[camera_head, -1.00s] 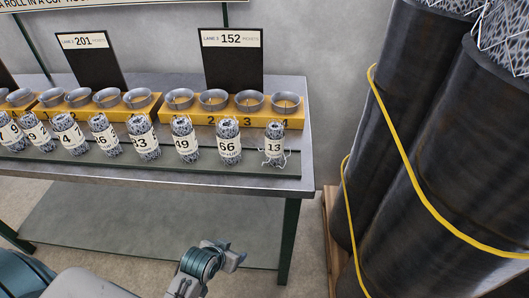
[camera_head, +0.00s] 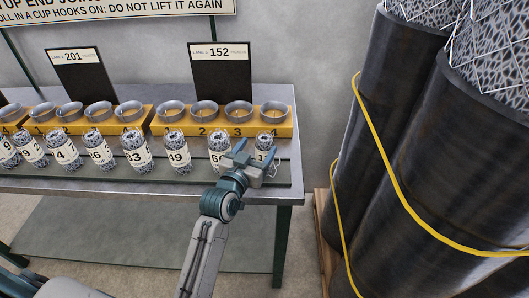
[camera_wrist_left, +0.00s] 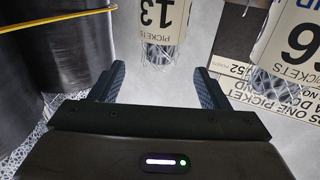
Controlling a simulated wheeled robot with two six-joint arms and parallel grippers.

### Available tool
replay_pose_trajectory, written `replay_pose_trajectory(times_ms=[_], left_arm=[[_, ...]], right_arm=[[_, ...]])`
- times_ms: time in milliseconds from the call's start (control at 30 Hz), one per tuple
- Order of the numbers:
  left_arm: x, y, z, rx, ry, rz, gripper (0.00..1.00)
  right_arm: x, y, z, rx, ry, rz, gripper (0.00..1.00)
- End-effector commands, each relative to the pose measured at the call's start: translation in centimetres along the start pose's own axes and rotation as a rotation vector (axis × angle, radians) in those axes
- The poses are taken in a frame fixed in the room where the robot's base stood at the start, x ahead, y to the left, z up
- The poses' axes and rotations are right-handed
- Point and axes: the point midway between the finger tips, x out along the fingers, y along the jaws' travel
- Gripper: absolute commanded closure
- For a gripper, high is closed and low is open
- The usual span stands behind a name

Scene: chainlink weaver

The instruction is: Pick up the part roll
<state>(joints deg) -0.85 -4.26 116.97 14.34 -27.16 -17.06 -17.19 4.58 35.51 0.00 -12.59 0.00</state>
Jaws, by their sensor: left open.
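The rolls are wire-mesh cylinders with white number labels, standing in a row along the bench front. The roll marked 13 (camera_head: 265,140) is at the right end, smaller than its neighbours, with loose wire ends at its base; my gripper partly hides it. In the left wrist view, roll 13 (camera_wrist_left: 160,18) appears upside down, ahead of and between the fingers, not between the pads. My left gripper (camera_head: 256,152) is open and empty, in front of roll 13. Its fingers also show in the wrist view (camera_wrist_left: 158,78). My right gripper is not in view.
The roll marked 66 (camera_head: 217,143) stands close left of roll 13. Behind the rolls, yellow blocks (camera_head: 158,123) hold grey cups. A dark sign reading 152 (camera_head: 220,80) stands behind. Large black rolls with a yellow strap (camera_head: 385,155) stand right of the bench (camera_head: 130,188).

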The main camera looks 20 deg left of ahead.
Motion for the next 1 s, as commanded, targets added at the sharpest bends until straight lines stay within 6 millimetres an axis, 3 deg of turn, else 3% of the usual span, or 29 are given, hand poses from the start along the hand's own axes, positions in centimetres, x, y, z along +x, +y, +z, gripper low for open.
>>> replay_pose_trajectory(times_ms=[600,933,1000], left_arm=[[6.8,0.1,-0.1,0.000,-0.003,0.000,0.31],[7.4,0.1,0.2,0.000,-0.003,0.000,0.31],[7.4,0.1,0.2,0.000,-0.003,0.000,0.44]], right_arm=[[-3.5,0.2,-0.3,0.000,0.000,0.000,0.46],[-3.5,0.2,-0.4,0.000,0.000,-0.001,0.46],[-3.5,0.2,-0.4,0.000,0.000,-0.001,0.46]])
